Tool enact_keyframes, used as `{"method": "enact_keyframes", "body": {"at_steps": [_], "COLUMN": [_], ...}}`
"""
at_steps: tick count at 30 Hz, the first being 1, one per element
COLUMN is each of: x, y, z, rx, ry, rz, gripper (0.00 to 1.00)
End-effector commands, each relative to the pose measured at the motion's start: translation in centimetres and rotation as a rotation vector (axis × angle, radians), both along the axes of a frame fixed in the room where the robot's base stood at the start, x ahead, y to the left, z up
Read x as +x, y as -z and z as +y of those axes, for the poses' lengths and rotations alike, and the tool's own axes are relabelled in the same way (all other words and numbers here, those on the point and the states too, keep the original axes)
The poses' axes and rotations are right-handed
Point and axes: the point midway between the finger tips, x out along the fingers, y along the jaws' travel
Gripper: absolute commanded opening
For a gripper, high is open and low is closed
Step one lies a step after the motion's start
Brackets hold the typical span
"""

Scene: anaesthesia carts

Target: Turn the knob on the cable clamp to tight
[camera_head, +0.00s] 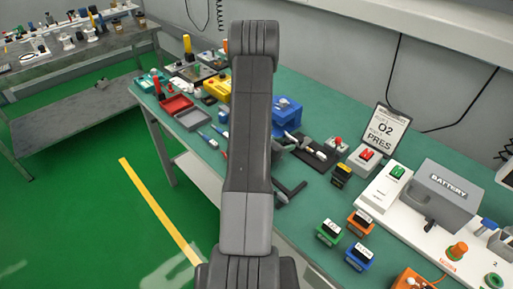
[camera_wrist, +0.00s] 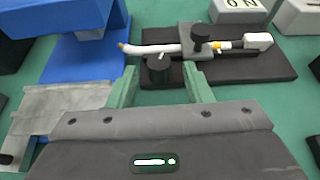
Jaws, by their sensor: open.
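In the wrist view, the cable clamp has a black base (camera_wrist: 255,66) with a white cable (camera_wrist: 155,48) across it. A second dark knob (camera_wrist: 200,38) sits on a grey bracket over the cable. In the head view, the clamp base (camera_head: 325,158) shows right of my arm, which hides much of the gripper.
A blue device (camera_wrist: 85,62) stands close left of my gripper and also shows in the head view (camera_head: 287,112). Small coloured blocks (camera_head: 345,238) lie nearer.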

Motion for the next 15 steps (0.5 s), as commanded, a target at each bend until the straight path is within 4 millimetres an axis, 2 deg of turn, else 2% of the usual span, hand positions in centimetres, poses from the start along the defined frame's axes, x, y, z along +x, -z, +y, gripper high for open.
{"method": "enact_keyframes", "body": {"at_steps": [3,15], "x": [-1.3,-5.5], "y": [-0.9,-3.9], "z": [2.3,7.9], "rx": [0.0,-0.002], "ry": [-0.002,-0.001], "rz": [-0.003,-0.002], "gripper": [0.46,0.46]}}
